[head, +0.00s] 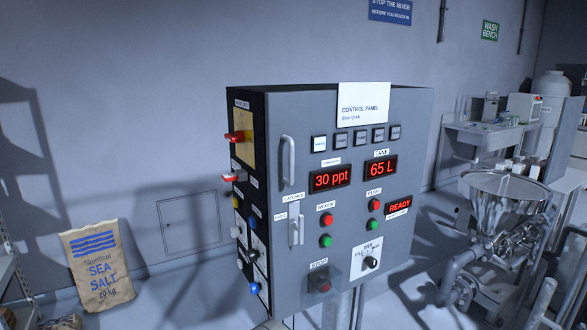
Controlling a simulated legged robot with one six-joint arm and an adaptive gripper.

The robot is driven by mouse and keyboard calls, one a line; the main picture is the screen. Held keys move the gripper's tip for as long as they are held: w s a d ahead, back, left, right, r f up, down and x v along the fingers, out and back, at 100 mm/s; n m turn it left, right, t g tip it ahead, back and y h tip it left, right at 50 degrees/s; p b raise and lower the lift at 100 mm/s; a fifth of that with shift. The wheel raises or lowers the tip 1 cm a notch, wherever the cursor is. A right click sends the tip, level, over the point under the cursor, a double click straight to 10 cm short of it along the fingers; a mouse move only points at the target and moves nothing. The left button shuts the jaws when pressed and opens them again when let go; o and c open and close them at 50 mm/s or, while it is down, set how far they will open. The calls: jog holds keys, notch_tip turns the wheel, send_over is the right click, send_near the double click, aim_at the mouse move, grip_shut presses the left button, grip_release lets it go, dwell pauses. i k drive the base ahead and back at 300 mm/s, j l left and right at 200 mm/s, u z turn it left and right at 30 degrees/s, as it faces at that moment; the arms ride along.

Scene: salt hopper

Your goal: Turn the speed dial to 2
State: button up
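A grey control panel cabinet (330,215) stands in the middle of the head view. A black rotary knob (370,262) on a white plate sits at its lower right front; the plate seems to read "MIX" with words at either side. On the dark left side face are another black knob (253,254) on a white plate and a pale knob (240,262). I cannot tell which of these is the speed dial, and no number 2 is readable. My gripper is not in view.
The side face also has red-handled switches (233,178) and a blue knob (255,288) that stick out. A stop button (323,286) is low on the front. A salt sack (97,266) stands left, a steel hopper (502,205) right. Floor between sack and cabinet looks clear.

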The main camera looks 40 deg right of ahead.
aim_at(252, 255)
jog(key=i, duration=0.95)
jog(key=i+z, duration=0.1)
jog(key=i, duration=0.85)
jog(key=i+j, duration=0.15)
jog(key=i, duration=0.8)
jog(key=i+z, duration=0.2)
jog(key=z, duration=4.45)
